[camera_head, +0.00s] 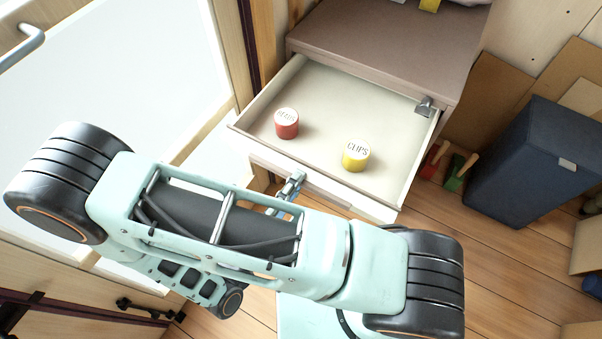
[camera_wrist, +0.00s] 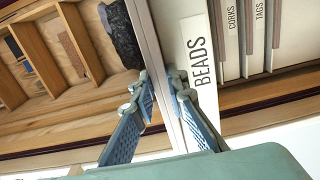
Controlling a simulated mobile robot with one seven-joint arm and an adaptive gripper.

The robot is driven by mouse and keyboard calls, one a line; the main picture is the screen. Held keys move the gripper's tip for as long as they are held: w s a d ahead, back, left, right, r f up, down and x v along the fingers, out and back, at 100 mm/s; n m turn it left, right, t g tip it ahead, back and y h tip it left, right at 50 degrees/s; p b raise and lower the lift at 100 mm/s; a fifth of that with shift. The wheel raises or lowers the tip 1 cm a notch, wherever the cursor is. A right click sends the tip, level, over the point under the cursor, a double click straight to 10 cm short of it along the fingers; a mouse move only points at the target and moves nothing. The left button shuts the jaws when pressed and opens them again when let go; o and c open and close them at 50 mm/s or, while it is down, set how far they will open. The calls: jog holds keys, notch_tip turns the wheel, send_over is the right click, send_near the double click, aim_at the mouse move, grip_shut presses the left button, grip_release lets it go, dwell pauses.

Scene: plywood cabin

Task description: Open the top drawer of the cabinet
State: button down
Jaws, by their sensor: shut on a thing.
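The cabinet (camera_head: 390,45) has a brown top and stands at the upper middle of the head view. Its top drawer (camera_head: 330,115) is pulled well out, with its pale floor showing. In the wrist view the drawer front (camera_wrist: 197,45) carries a label reading BEADS. My gripper (camera_head: 294,180) is at the drawer's front, left of its middle. In the wrist view my gripper (camera_wrist: 160,88) has its two blue fingers on either side of a narrow pale strip along the drawer front's edge, and is shut on it. My arm covers part of the area before the drawer.
A red tin (camera_head: 287,123) and a yellow tin (camera_head: 355,156) stand in the drawer. Lower fronts labelled CORKS (camera_wrist: 230,30) and TAGS (camera_wrist: 259,25) look closed. A dark blue bin (camera_head: 535,160) stands to the right. A pale door (camera_head: 110,70) is at the left. Wooden floor shows at lower right.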

jog(key=shift+r, duration=0.5)
jog(key=c, duration=2.1)
grip_release()
jog(key=shift+f, duration=0.1)
jog(key=shift+f, duration=0.1)
